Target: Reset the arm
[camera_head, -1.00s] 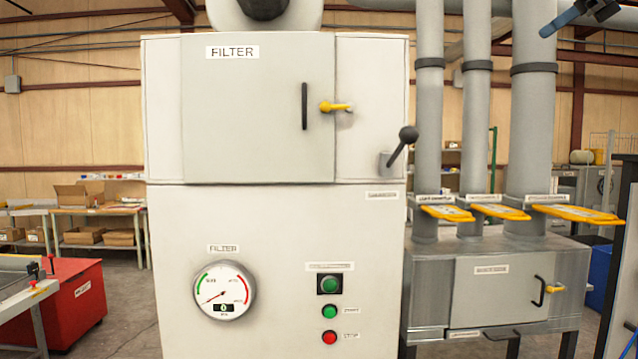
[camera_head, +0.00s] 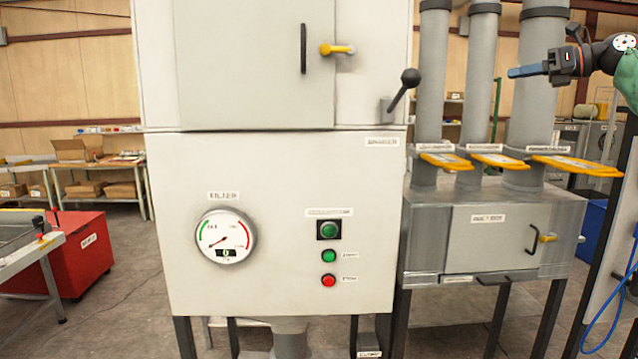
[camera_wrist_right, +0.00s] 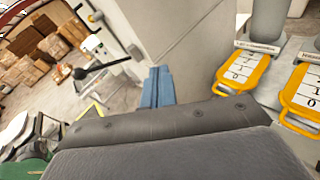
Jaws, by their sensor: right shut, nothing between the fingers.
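My right gripper (camera_head: 527,71) is at the upper right of the head view, in front of the widest grey pipe and above the yellow slide gates. Its blue fingers point left and are shut with nothing between them. In the right wrist view the blue fingers (camera_wrist_right: 158,88) show close together beyond the dark gripper body. My right arm comes in from the right edge. My left gripper is not in view.
A white filter cabinet (camera_head: 275,270) with a gauge (camera_head: 225,236), buttons and a black-knobbed lever (camera_head: 404,92) fills the centre. Yellow slide gates (camera_head: 575,166) stick out from the pipes at right. A red bin (camera_head: 80,255) stands at left. Free air lies between gripper and cabinet.

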